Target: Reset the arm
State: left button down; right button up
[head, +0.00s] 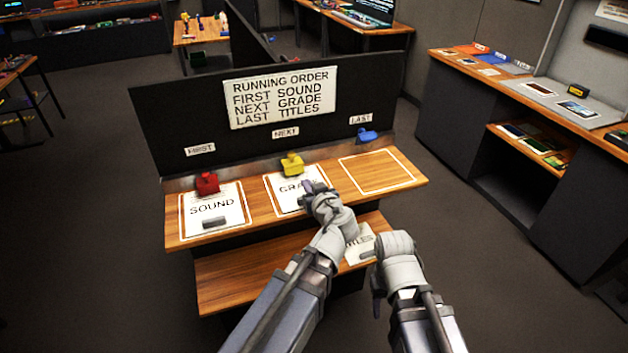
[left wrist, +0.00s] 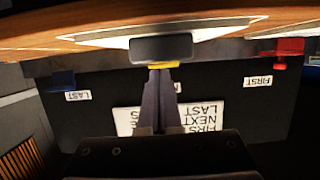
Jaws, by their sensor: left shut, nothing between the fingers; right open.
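My left gripper (head: 308,190) is shut and empty over the front of the GRADE card (head: 285,187), under the NEXT label. In the left wrist view its closed fingers (left wrist: 161,82) point at a grey block (left wrist: 160,48) on that card; I cannot tell whether they touch. The SOUND card (head: 230,194) lies in the FIRST frame with a grey block (head: 213,222) on it. The TITLES card (head: 360,243) lies on the lower shelf, partly hidden by my arms. My right gripper (head: 377,292) points down and is open, mostly hidden by its wrist.
The LAST frame (head: 378,171) is empty. A red piece (head: 207,184), a yellow piece (head: 292,165) and a blue piece (head: 367,135) stand along the back, before a black panel with a running order sign (head: 282,96). A cabinet (head: 470,140) stands at right.

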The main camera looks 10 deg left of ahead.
pick_arm(q)
jog(key=shift+s+d, duration=0.3)
jog(key=shift+s, duration=0.2)
jog(key=shift+w+f, duration=0.1)
pick_arm(e)
jog(key=shift+s+d, duration=0.15)
jog(key=shift+d, duration=0.25)
pick_arm(q)
jog(key=shift+a, duration=0.15)
